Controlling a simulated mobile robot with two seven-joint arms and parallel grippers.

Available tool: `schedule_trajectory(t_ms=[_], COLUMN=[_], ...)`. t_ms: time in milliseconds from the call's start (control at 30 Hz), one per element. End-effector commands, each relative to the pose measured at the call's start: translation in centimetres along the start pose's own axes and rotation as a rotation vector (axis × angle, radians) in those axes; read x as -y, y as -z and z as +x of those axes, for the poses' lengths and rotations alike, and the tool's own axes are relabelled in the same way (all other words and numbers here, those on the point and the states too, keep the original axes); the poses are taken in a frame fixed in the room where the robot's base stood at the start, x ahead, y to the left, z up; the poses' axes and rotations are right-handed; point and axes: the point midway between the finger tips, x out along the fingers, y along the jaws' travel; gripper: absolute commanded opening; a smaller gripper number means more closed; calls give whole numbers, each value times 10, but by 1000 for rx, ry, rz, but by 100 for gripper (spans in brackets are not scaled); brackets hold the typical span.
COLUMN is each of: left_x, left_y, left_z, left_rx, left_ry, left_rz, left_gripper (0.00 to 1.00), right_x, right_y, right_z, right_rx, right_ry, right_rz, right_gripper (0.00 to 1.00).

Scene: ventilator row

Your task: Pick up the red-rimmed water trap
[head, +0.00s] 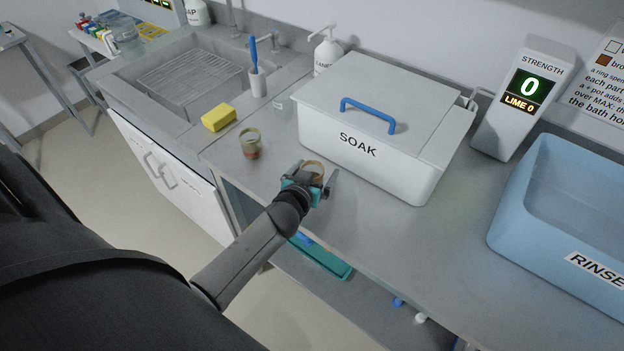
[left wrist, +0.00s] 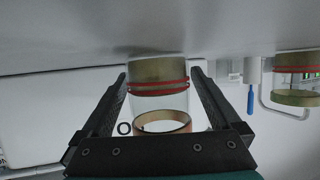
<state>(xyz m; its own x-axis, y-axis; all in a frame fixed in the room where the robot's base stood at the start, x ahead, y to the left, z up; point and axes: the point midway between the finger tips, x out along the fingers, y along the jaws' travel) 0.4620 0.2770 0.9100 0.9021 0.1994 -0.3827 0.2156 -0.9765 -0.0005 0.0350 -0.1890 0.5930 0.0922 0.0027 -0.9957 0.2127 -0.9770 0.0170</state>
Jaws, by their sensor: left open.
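Two small clear water traps stand on the steel counter. One (head: 314,167) has a tan-orange ring at its open end and sits at my left gripper (head: 315,176). In the left wrist view this trap (left wrist: 158,102) shows two thin red bands and an olive-brown cap, and stands between the open fingers, with gaps at both sides. The other trap (head: 250,144), with an olive rim, stands apart to the left; it also shows at the right of the left wrist view (left wrist: 297,78) with red bands. I cannot tell clearly which one is called red-rimmed. My right gripper is not in view.
A lidded white SOAK box (head: 365,170) stands just behind my left gripper. A blue RINSE basin (head: 505,215) is at right, a strength meter (head: 522,97) behind. A yellow sponge (head: 218,118) and a sink (head: 185,75) are at left. The counter's front edge is close.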

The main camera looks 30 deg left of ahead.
Motion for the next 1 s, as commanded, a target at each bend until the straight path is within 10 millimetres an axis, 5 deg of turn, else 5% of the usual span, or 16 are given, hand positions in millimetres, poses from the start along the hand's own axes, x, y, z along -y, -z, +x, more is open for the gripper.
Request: schedule_trajectory(t_ms=[833,1000], left_x=[0,0], left_y=[0,0], left_z=[0,0], left_rx=[0,0], left_ry=[0,0], left_rz=[-1,-1], left_gripper=[5,4], right_x=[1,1], right_y=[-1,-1], right_z=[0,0], right_rx=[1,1], right_ry=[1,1], right_rz=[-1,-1], right_gripper=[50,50])
